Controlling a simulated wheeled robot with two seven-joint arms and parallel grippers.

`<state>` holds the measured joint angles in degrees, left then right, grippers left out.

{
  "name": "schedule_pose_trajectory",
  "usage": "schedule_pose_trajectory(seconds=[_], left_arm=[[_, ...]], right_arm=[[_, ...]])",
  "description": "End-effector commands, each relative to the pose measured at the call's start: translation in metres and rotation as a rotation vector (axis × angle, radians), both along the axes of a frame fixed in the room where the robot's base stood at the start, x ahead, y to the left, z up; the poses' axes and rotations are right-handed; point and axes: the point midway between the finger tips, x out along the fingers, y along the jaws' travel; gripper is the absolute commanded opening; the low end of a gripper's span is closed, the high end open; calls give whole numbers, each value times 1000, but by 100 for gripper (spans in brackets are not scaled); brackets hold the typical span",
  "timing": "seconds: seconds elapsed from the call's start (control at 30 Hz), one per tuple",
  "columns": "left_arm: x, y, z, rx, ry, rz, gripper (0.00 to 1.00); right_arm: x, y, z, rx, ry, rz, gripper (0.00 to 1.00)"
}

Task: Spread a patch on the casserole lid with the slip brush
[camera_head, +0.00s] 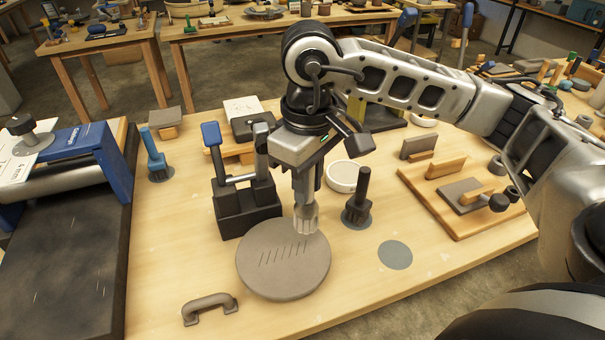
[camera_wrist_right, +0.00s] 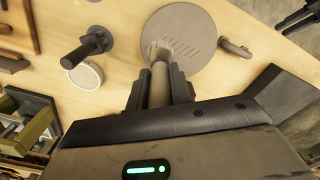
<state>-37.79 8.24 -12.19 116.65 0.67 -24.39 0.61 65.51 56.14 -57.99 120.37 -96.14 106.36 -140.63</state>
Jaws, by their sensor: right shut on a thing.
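The casserole lid (camera_head: 275,283) is a round grey-brown disc lying flat on the table, with a row of short scored lines near its middle. It also shows in the wrist view (camera_wrist_right: 200,55). My right gripper (camera_head: 306,185) is shut on the handle of a pale grey brush (camera_head: 306,219), bristles downward. The brush tip is at the lid's upper edge; I cannot tell whether it touches. In the wrist view the brush (camera_wrist_right: 160,55) points between the fingers toward the lid. No wet patch is distinguishable on the lid. My left gripper is not in view.
A loose handle (camera_head: 209,306) lies left of the lid. A dark brush (camera_head: 357,205), a white bowl (camera_head: 343,177) and an empty grey disc (camera_head: 395,255) are to the right. A black holder (camera_head: 247,208) stands behind-left. A blue brush (camera_head: 156,163) and slab roller (camera_head: 92,155) are farther left.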

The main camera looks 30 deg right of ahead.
Motion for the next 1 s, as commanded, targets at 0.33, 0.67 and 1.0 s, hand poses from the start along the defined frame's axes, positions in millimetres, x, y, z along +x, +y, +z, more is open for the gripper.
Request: schedule_pose_trajectory(seconds=[0.33, 0.67, 1.0], left_arm=[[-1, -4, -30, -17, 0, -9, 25], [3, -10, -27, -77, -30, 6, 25], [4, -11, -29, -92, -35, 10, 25]], right_arm=[[-1, 0, -30, 1, -1, -2, 0], [9, 44, -41, 3, -3, 4, 0], [19, 84, -41, 0, -1, -1, 0]])
